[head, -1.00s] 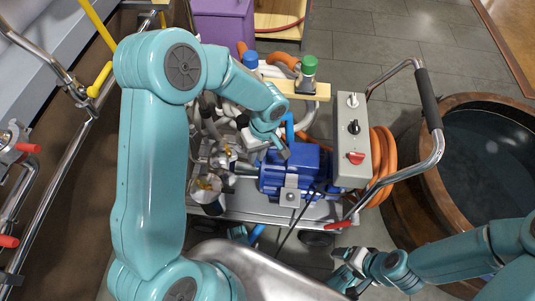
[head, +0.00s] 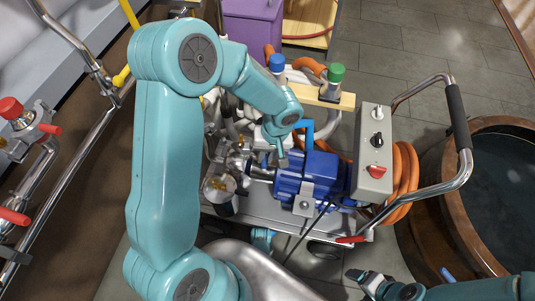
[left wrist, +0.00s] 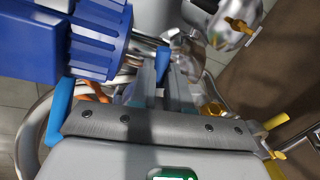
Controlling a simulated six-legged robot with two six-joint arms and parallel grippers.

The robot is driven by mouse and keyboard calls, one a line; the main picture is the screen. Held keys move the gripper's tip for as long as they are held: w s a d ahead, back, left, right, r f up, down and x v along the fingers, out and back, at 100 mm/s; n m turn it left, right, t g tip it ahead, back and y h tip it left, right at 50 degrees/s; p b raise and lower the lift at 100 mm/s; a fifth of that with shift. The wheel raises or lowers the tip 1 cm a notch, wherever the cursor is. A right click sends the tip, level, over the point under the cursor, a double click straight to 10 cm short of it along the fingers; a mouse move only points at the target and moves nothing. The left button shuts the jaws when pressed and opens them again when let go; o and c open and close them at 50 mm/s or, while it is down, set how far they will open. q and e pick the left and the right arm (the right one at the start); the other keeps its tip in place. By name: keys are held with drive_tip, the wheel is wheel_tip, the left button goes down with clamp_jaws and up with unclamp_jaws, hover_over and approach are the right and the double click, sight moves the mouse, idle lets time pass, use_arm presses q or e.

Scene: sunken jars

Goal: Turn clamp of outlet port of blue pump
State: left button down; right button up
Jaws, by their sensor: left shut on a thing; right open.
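The blue pump (head: 318,170) sits on a metal cart, with metal fittings at its left end. It also shows in the left wrist view (left wrist: 98,38). My left gripper (head: 278,152) reaches down over the fittings beside the pump's left end. In the left wrist view its fingers (left wrist: 164,75) are close together among the metal pipes, shut on the clamp of the outlet port. The clamp itself is mostly hidden by the fingers. My right gripper (head: 362,278) is open, low in the head view, away from the pump.
A grey control box (head: 372,150) with a red knob stands right of the pump. The cart's handle (head: 458,115) and orange hose (head: 405,170) lie beyond it. A round vat (head: 490,180) is at the right. Pipes with red-handled valves (head: 28,120) line the left.

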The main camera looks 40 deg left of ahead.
use_arm(q)
drive_tip(key=c, duration=1.1)
unclamp_jaws()
wheel_tip(320, 180, up, 16)
drive_tip(key=w+d+p, duration=0.2)
drive_tip(key=p, duration=0.4)
drive_tip(key=shift+d, duration=0.25)
use_arm(e)
wheel_tip(320, 180, up, 6)
drive_tip(key=s+a, duration=0.1)
drive_tip(key=shift+n+g, duration=0.3)
drive_tip(key=shift+s+a, duration=0.1)
